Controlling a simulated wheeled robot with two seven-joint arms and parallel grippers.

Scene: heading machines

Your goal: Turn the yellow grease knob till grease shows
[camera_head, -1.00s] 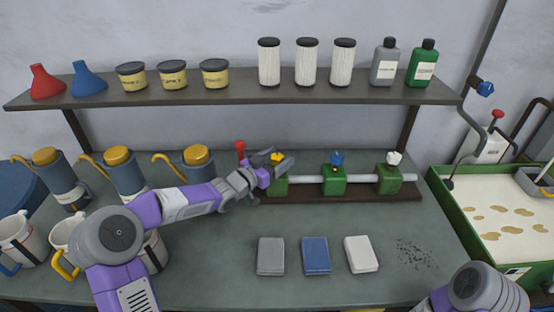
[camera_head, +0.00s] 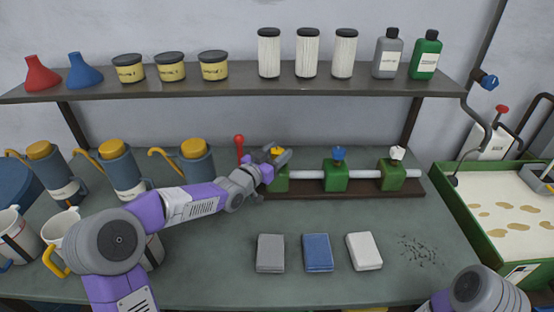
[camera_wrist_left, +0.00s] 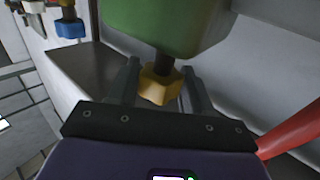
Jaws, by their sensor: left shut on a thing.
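The yellow grease knob (camera_head: 277,151) sits on the leftmost green block (camera_head: 279,182) of a silver shaft. In the left wrist view the yellow knob (camera_wrist_left: 160,84) is on a short dark stem under the green block (camera_wrist_left: 165,25). My left gripper (camera_head: 277,156) is at the knob, with a finger on each side, shut on it. In the left wrist view the gripper (camera_wrist_left: 157,88) has the knob between its fingers. No grease can be made out at the block. My right arm shows at the lower right, but its gripper is out of view.
A blue knob (camera_head: 338,153) and a white knob (camera_head: 397,153) sit on the other green blocks. A red-topped lever (camera_head: 239,142) stands just left of my gripper. Grey, blue (camera_head: 317,253) and white cloths lie in front. A shelf (camera_head: 240,90) runs above.

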